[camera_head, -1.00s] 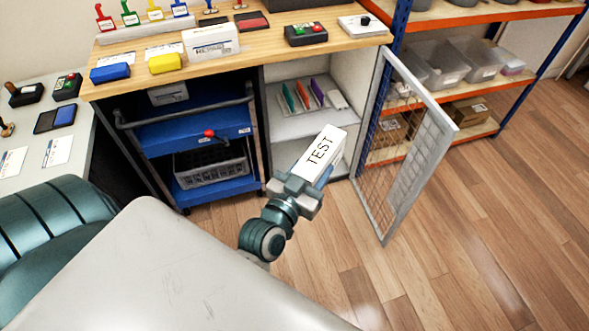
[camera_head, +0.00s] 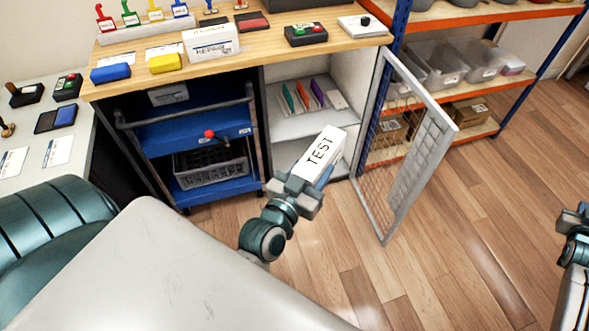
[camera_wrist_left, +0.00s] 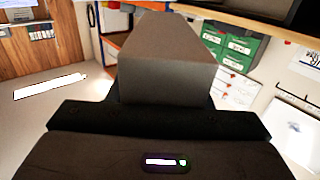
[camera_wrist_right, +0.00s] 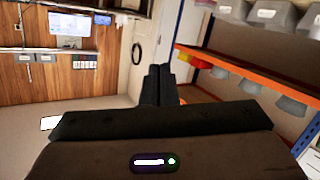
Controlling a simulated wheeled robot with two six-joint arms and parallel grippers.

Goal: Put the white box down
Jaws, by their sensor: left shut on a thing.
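The white box (camera_head: 322,150) marked TEST is in my left gripper (camera_head: 302,186), which is shut on its near end. It is held tilted in the air in front of the open cabinet. In the left wrist view the held box (camera_wrist_left: 167,70) shows as a dark, shaded block that hides the fingers. My right gripper (camera_head: 572,219) is at the right edge of the head view, far from the box. In the right wrist view its two fingers (camera_wrist_right: 160,84) are together with nothing between them.
A cabinet shelf (camera_head: 292,125) holds several thin coloured items. Its mesh door (camera_head: 405,150) stands open to the right. A white box marked REPAIR (camera_head: 211,42) sits on the wooden bench (camera_head: 265,48). A blue cart (camera_head: 190,135) stands left. The floor at right is clear.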

